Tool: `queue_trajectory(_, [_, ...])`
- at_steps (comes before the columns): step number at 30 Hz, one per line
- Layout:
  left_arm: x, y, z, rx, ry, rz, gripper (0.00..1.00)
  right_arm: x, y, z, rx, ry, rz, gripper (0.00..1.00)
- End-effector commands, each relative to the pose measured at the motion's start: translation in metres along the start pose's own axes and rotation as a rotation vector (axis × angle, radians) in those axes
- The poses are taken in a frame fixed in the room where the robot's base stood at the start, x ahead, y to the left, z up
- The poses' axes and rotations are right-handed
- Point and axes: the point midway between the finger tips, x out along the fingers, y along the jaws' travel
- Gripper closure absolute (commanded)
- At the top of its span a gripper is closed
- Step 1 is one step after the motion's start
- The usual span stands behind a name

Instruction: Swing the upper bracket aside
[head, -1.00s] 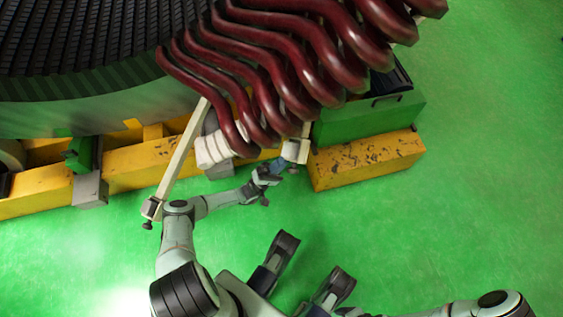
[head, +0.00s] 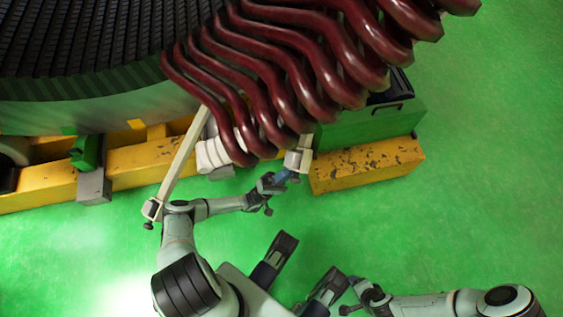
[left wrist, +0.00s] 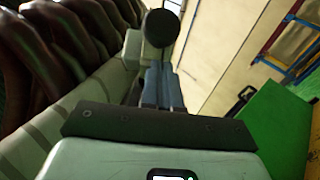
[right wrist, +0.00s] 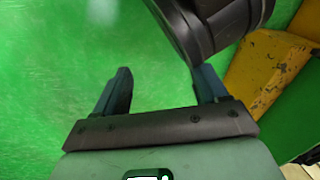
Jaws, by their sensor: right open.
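The upper bracket's cream end block (head: 299,160) stands at the lower right end of the dark red coils in the head view. The left wrist view shows it as a pale block (left wrist: 132,50) beside a round black knob (left wrist: 161,28). My left gripper (head: 285,176) meets this block from below left. Its blue fingers (left wrist: 162,88) are close together and look shut on the bracket; the exact contact is hidden. My right gripper (right wrist: 160,88) is open and empty above green floor. It shows in the head view (head: 352,300), low and far from the bracket.
Thick red coils (head: 300,75) overhang the bracket. A long cream bar (head: 180,165) slants down to the left. A scuffed yellow block (head: 365,165) and a green box (head: 370,122) stand to the right. The green floor (head: 490,200) is clear at far right.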

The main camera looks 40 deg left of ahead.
Motion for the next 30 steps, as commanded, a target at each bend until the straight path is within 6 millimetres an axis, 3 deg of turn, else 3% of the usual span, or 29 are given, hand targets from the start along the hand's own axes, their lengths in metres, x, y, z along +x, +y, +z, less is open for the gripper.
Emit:
queue_trajectory(6, [0.005, 0.006, 0.006, 0.000, 0.003, 0.008, 1.00, -0.010, -0.009, -0.011, -0.009, 0.038, -0.016, 0.27])
queue_trajectory(19, [0.001, 0.006, 0.005, 0.002, 0.005, 0.009, 1.00, -0.009, -0.007, -0.010, -0.005, 0.035, -0.012, 0.27])
queue_trajectory(25, [-0.029, 0.004, 0.007, 0.001, 0.004, 0.002, 1.00, -0.005, -0.003, -0.006, -0.001, 0.022, -0.006, 0.27])
queue_trajectory(30, [-0.054, 0.039, 0.011, 0.002, 0.003, 0.002, 1.00, -0.019, -0.015, -0.020, -0.013, 0.070, -0.026, 0.27])
